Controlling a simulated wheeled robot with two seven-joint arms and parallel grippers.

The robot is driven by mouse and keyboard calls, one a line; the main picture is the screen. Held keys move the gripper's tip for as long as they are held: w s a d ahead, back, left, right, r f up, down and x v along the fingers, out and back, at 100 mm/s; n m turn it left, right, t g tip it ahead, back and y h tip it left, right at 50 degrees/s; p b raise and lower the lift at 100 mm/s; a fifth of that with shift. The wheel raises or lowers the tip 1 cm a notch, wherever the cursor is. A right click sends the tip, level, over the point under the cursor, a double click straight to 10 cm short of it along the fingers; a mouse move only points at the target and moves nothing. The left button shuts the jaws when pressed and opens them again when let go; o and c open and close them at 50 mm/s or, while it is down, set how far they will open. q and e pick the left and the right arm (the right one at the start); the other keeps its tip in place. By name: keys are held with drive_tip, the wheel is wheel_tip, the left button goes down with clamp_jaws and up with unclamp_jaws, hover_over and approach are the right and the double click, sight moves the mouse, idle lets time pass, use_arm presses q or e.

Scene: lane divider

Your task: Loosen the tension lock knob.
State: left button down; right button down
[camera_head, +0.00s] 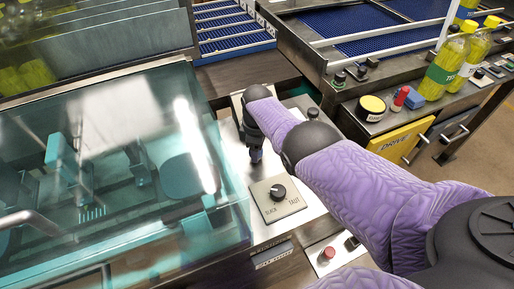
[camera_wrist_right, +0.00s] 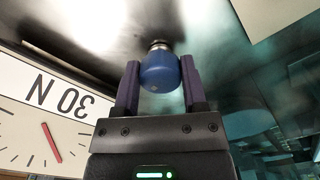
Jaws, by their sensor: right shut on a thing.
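In the right wrist view a rounded blue knob (camera_wrist_right: 160,73) on a short metal stem sits between the two fingers of my right gripper (camera_wrist_right: 159,80). The fingers are shut on it from both sides. It appears to be the tension lock knob; I can read no label on it. In the head view my right gripper (camera_head: 256,156) points down at the metal panel, and the arm and gripper hide the knob. A dial (camera_wrist_right: 42,125) with a red needle, marked "30 N" upside down, is beside the gripper in the wrist view. My left gripper is not in view.
A black rotary knob (camera_head: 277,192) on a pale plate is just in front of the gripper. A clear teal cover (camera_head: 120,170) stands close on the left. A red button (camera_head: 327,253), a yellow drive box (camera_head: 402,140) and bottles (camera_head: 446,65) are to the right.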

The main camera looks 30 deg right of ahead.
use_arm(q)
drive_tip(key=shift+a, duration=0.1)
use_arm(e)
drive_tip(key=shift+s+f+n, duration=0.1)
drive_tip(key=shift+n, duration=0.2)
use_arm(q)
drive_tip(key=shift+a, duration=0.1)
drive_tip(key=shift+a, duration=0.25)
use_arm(e)
drive_tip(key=shift+c, duration=0.7)
unclamp_jaws()
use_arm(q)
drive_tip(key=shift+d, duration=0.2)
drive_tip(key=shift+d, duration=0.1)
use_arm(e)
wheel_tip(320, 180, up, 10)
drive_tip(key=p, duration=0.7)
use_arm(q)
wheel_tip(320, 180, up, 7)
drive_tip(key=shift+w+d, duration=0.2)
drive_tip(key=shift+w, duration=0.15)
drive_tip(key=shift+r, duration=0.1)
